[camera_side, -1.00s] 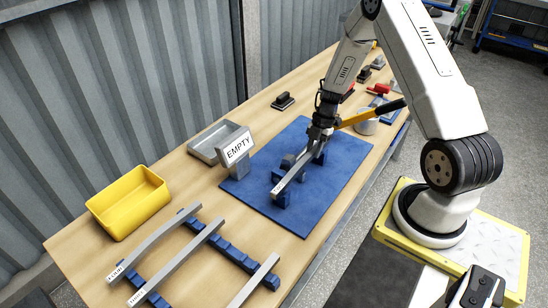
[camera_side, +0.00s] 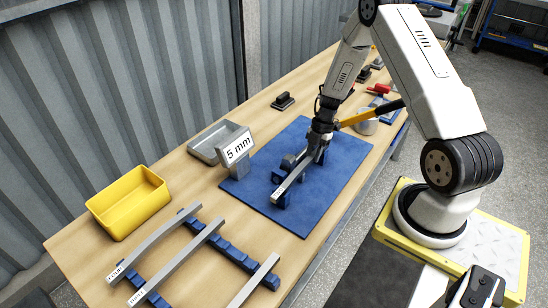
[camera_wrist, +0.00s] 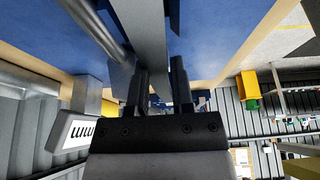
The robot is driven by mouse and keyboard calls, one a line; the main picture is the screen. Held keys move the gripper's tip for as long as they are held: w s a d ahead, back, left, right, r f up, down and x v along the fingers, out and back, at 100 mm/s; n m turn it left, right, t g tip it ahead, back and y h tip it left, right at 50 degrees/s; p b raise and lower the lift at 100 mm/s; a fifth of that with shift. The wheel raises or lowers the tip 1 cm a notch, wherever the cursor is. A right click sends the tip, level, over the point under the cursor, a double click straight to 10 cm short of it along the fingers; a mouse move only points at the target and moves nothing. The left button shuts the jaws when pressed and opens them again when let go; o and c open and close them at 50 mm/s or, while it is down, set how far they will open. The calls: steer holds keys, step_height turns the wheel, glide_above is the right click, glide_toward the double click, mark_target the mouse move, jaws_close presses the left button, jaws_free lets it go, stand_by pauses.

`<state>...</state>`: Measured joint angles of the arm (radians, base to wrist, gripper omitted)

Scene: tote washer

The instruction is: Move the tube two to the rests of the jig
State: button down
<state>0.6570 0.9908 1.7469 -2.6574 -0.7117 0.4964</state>
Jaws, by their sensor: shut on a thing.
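My gripper (camera_side: 319,136) is shut on a grey square tube (camera_side: 284,187) at its far end. The tube lies along the jig, with its near end over the near blue rest (camera_side: 284,200) on the blue mat (camera_side: 335,180). I cannot tell whether it touches the rests fully. Its white end label is too small to read. In the wrist view the tube (camera_wrist: 150,35) runs between my fingers (camera_wrist: 160,80).
Several more grey tubes (camera_side: 178,260) lie on blue notched racks (camera_side: 232,252) at the near end of the bench. A yellow bin (camera_side: 128,205) and a grey tray (camera_side: 212,143) stand along the left. A yellow-and-black handled tool (camera_side: 370,115) is close beside my gripper.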

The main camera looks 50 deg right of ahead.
steer(key=shift+f, duration=0.15)
stand_by(0.4)
jaws_free()
stand_by(0.5)
stand_by(0.4)
steer(key=shift+v, duration=4.5)
